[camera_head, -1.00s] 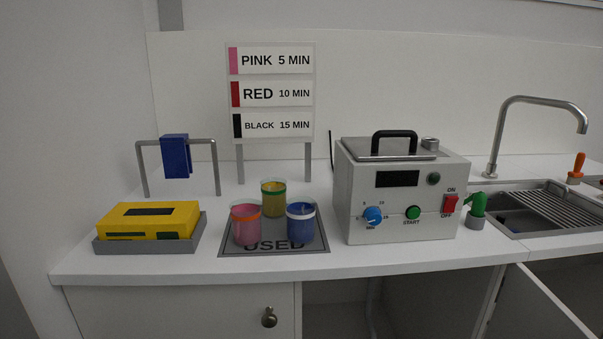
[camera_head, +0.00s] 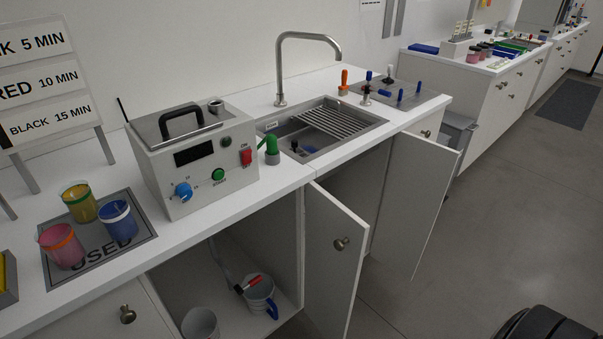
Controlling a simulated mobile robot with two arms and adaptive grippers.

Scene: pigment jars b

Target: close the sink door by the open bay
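The sink door by the open bay is a white panel (camera_head: 335,262) with a round metal knob (camera_head: 342,244). It stands swung out from the post between the open bay (camera_head: 215,275) and the sink cabinet. Its lower end runs out of the picture. A second sink door (camera_head: 418,200) stands open at the far side of the cabinet. The sink cabinet's inside is dark between the two doors.
The doorless bay holds a mug with a blue handle (camera_head: 262,295) and another cup (camera_head: 200,325). Above are the sink (camera_head: 375,121), a grey device (camera_head: 190,155) and several jars on the USED mat (camera_head: 140,242). Open grey floor (camera_head: 480,240) lies at right.

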